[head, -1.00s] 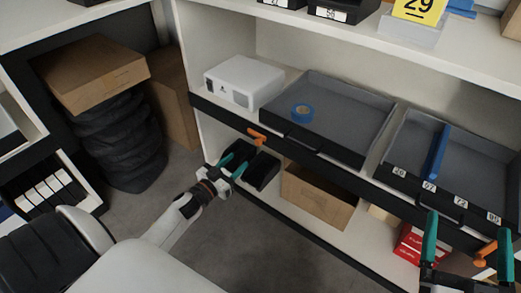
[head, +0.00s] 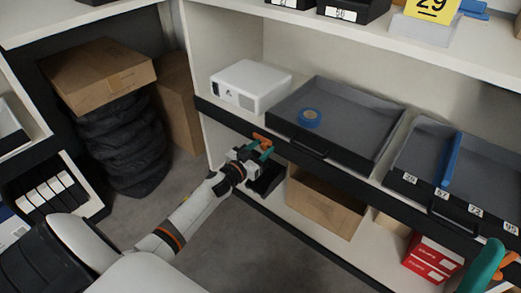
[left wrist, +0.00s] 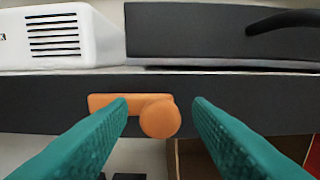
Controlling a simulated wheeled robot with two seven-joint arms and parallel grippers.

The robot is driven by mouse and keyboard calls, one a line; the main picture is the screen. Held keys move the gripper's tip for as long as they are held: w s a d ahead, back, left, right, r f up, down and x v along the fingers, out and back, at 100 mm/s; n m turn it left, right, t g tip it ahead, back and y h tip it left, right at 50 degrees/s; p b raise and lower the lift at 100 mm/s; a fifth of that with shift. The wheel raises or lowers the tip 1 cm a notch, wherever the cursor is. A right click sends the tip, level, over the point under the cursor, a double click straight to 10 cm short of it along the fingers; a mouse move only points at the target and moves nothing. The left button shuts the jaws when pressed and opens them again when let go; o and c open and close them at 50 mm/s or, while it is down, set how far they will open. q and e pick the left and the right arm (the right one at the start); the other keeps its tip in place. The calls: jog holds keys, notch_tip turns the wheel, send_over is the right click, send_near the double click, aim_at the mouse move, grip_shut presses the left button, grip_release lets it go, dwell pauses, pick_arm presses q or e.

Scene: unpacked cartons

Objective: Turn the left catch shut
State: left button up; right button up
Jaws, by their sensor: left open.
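The left catch is an orange piece (head: 261,139) on the black front rail of the shelf. In the left wrist view the catch (left wrist: 158,117) shows as a flat bar lying level, with a round knob at its right end. My left gripper (head: 260,153) is at the catch, and its teal fingers (left wrist: 160,112) are open on either side of the knob. The left finger overlaps part of the bar in the picture. I cannot tell whether either finger touches it. My right gripper (head: 485,266) is cut off at the lower right corner, near another orange piece (head: 508,259).
A white box (head: 250,86) and a grey drawer tray (head: 349,112) with a blue tape roll (head: 310,117) stand above the rail. A cardboard box (head: 325,204) and a black bin (head: 268,181) are on the lower shelf. The grey floor in front is clear.

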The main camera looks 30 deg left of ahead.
pick_arm(q)
jog(key=c, duration=1)
